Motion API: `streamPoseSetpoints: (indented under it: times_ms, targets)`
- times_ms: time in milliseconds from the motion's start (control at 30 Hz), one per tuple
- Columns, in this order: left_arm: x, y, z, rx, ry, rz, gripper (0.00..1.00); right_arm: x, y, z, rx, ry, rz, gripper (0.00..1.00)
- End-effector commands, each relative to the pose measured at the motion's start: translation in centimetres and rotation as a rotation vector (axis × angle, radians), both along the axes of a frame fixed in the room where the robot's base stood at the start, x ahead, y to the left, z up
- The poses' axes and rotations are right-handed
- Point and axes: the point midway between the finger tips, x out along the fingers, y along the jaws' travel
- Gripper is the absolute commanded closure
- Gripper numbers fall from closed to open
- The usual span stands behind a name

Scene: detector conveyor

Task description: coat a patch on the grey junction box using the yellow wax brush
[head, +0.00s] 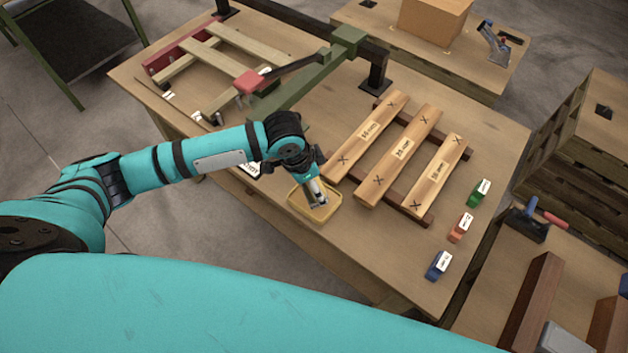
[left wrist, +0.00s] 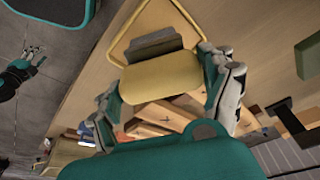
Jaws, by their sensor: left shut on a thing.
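My left gripper (head: 316,196) points down over the shallow yellow tray (head: 292,207) at the table's near edge. In the left wrist view, my left gripper (left wrist: 168,95) is shut on the yellow wax brush (left wrist: 160,80), its fingers at the two sides of the yellow block. The brush's grey bristle end (left wrist: 155,48) points toward the tray (left wrist: 118,42). Whether the bristles touch the tray is unclear. A grey box (head: 565,338), perhaps the junction box, is partly cut off at the lower right. My right gripper (left wrist: 33,52) appears small at the left wrist view's left edge.
Three wooden planks (head: 400,152) lie across dark rails beside the tray. Green, orange and blue labelled blocks (head: 460,226) stand at the table's right. A green bar (head: 310,80) spans the back. A brown beam (head: 533,300) lies on the right-hand table.

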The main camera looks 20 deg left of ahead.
Motion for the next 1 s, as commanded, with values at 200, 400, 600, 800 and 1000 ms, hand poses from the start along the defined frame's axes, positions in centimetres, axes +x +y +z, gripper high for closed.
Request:
streamPoseSetpoints:
  times_ms: [200,400,600,800,1000]
  targets:
    - [0.01,-0.02,0.03,-0.001,-0.001,0.0,0.44,0.01,0.02,0.16,0.0,0.0,0.0,0.6]
    - [0.02,-0.01,0.01,0.0,0.0,0.0,0.44,0.03,0.07,0.28,0.001,-0.001,-0.001,0.6]
    - [0.02,-0.01,-0.03,0.0,0.0,0.0,0.44,0.03,0.23,0.39,0.002,-0.001,-0.002,0.6]
    - [0.0,0.0,-0.06,0.0,0.0,0.0,0.44,0.02,0.31,0.5,0.003,0.0,-0.003,0.6]
    - [-0.01,0.0,-0.09,0.001,0.001,0.0,0.44,0.02,0.3,0.62,0.003,0.0,-0.002,0.6]
